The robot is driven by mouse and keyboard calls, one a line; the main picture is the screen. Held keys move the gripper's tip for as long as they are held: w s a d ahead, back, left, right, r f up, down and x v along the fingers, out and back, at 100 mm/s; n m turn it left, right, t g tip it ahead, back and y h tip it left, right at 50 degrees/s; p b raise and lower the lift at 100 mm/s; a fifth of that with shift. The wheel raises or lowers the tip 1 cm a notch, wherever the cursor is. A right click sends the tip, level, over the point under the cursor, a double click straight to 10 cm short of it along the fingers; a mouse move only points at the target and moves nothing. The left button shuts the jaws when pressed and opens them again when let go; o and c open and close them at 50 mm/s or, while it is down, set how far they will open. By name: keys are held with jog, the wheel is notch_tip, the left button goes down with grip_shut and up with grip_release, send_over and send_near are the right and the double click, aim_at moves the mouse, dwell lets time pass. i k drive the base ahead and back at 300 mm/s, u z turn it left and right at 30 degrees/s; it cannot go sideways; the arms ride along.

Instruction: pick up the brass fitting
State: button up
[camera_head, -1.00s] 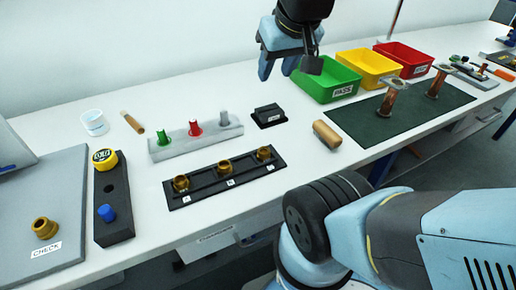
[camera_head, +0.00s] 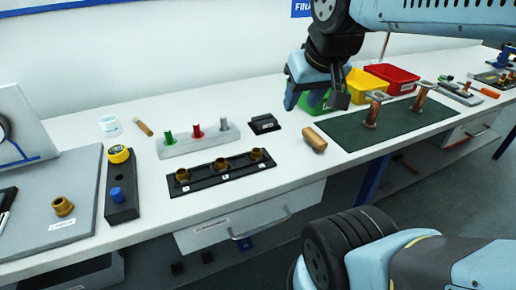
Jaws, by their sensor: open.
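Several brass fittings are in view. One brass fitting (camera_head: 63,206) sits on the grey plate (camera_head: 35,237) at the left, behind a small white label. Three more stand in a row on a black rack: left (camera_head: 182,175), middle (camera_head: 221,165) and right (camera_head: 257,154). My gripper (camera_head: 315,98) hangs fingers-down at the upper right of the rack, apart from all the fittings. Its jaws are open and appear empty. It partly hides the green bin.
A black box with yellow (camera_head: 119,154) and blue buttons stands right of the plate. Behind the rack is a grey block (camera_head: 197,140) with coloured pegs. A wooden cylinder (camera_head: 315,139) lies below my gripper. Green (camera_head: 313,108), yellow and red bins stand behind the dark mat (camera_head: 345,133).

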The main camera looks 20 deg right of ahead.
aim_at(256, 154)
jog(key=u, duration=1)
jog(key=i, duration=0.1)
jog(key=z, duration=2.75)
jog(key=k, duration=2.35)
jog(key=u, duration=0.75)
jog(key=i, duration=1)
